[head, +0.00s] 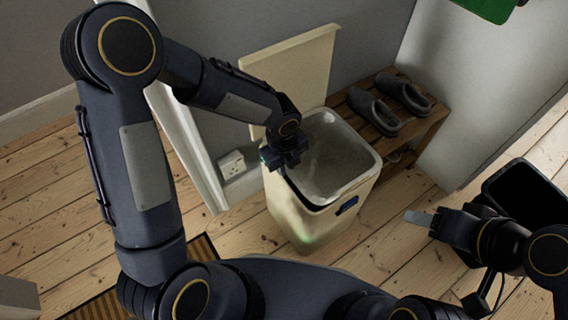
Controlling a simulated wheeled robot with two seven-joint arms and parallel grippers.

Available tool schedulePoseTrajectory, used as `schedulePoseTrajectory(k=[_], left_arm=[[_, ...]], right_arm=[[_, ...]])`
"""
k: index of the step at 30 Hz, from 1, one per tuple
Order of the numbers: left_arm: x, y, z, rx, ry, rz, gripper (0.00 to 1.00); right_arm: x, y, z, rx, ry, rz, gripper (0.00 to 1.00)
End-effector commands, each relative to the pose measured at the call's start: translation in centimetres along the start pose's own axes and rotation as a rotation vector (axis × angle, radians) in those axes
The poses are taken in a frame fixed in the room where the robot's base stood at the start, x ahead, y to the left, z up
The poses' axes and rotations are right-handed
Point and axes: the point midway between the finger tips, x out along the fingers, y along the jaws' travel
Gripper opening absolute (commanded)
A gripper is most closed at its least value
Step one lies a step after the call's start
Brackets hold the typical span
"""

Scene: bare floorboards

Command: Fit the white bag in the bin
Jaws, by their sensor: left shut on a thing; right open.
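The cream bin (296,211) stands upright on the floor with its lid (302,68) raised at the back. The white bag (338,150) looks translucent and lines the inside of the bin, with its edge near the rim. My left gripper (284,160) is at the left rim of the bin, shut on the bag; its fingertips are partly hidden. My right gripper (420,217) is open and empty, to the right of the bin and apart from it.
A wooden rack (428,124) with grey slippers (374,112) stands right behind the bin. A wall socket (231,163) is at its left. A black box-like thing (530,192) is at the right edge. A striped mat (203,247) lies at lower left. Floorboards in front are bare.

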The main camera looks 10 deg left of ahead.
Motion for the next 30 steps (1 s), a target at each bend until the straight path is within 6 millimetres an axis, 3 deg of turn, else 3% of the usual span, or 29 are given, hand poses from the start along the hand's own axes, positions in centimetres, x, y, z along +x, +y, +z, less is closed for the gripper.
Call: schedulePoseTrajectory(k=[13, 14, 19, 26, 30], left_arm=[[-0.1, -0.6, 0.0, -0.005, -0.001, -0.013, 0.0], [-0.1, -0.6, 0.0, -0.005, -0.001, -0.013, 0.19], [-0.1, -0.5, 0.0, -0.004, -0.001, -0.01, 0.41], [-0.1, -0.3, 0.0, -0.003, 0.0, -0.008, 0.41], [-1.1, -0.3, 0.1, -0.004, -0.001, -0.009, 0.41]], right_arm=[[0.0, 0.0, 0.0, 0.0, 0.0, 0.0, 0.55], [0.0, 0.0, 0.0, 0.0, 0.0, 0.0, 0.55], [0.0, 0.0, 0.0, 0.0, 0.0, 0.0, 0.55], [0.0, 0.0, 0.0, 0.0, 0.0, 0.0, 0.55], [-0.5, -0.2, -0.2, 0.0, 0.0, 0.0, 0.55]])
